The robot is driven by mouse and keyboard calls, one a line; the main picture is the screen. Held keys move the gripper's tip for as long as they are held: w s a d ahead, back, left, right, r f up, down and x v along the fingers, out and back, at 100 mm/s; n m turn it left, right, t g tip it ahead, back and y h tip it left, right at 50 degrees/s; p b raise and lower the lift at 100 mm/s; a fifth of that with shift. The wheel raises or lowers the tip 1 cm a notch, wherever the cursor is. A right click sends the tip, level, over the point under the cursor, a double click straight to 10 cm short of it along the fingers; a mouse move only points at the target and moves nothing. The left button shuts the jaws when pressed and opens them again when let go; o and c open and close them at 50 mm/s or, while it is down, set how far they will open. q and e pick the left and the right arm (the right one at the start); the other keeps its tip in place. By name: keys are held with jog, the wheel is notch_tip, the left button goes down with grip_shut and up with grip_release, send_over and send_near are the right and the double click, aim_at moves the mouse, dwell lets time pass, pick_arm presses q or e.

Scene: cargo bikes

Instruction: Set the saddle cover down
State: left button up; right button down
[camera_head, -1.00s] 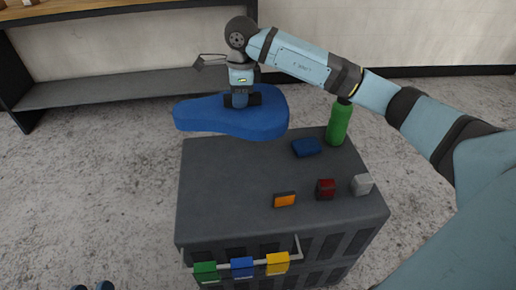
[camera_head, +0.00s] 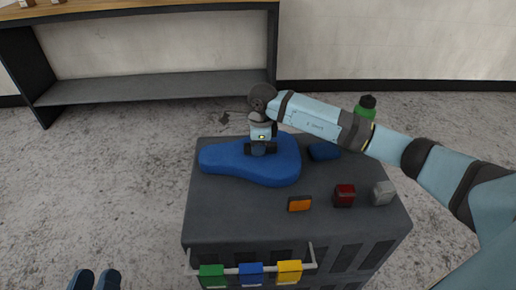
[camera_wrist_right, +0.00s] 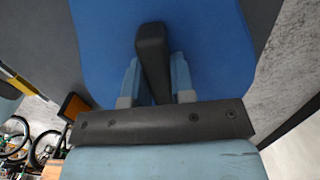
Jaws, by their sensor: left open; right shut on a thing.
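The blue saddle cover (camera_head: 275,170) lies flat over the back left of the dark grey cargo box's top (camera_head: 240,210). I cannot tell whether it touches the top or hangs just above it. My right gripper (camera_head: 260,152) points down and is shut on the cover's upper side.
On the box top are a small blue item (camera_head: 323,152), an orange block (camera_head: 299,205), a red block (camera_head: 344,196) and a grey block (camera_head: 383,193). A green bottle (camera_head: 365,110) is behind my right arm. A rail with coloured tags (camera_head: 251,274) fronts the box. A shelf (camera_head: 150,88) stands behind.

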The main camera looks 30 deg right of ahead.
jog(key=shift+f, duration=0.15)
jog(key=c, duration=1)
grip_release()
jog(key=shift+o, duration=0.2)
